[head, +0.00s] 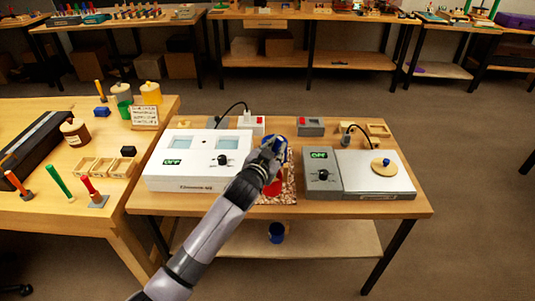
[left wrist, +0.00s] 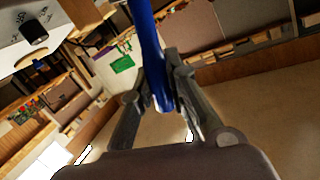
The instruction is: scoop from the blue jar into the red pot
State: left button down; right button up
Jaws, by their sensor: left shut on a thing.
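My left gripper (head: 272,152) is above the middle of the bench. In the left wrist view it (left wrist: 165,95) is shut on a long blue handle (left wrist: 147,45). The far end of the held thing is out of that view. In the head view a blue part (head: 281,150) shows at the gripper; I cannot tell whether it is the held tool or something behind it. A red thing, probably the red pot (head: 273,188), is just below the gripper, partly hidden by my arm. A blue jar-like container (head: 277,232) stands on the lower shelf. My right gripper is not in view.
A white device (head: 197,183) with a green display stands to the left on the bench (head: 365,209). A grey-and-white device (head: 323,186) with a round wooden disc (head: 384,167) stands to the right. A side table (head: 60,222) at the left holds jars, trays and upright tools.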

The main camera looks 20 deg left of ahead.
pick_arm(q)
jog(key=a+n+b, duration=0.1)
jog(key=b, duration=0.1)
jog(key=a+n+t+b, duration=0.1)
jog(key=b, duration=0.1)
jog(key=shift+s+r+n+h, duration=0.1)
jog(key=shift+s+n+h, duration=0.25)
jog(key=shift+n+h, duration=0.05)
notch_tip(320, 180, up, 2)
jog(key=shift+a+r+n+p, duration=0.15)
jog(key=shift+n+p, duration=0.15)
jog(key=shift+p, duration=0.25)
jog(key=shift+r+p, duration=0.95)
jog(key=shift+p, duration=0.15)
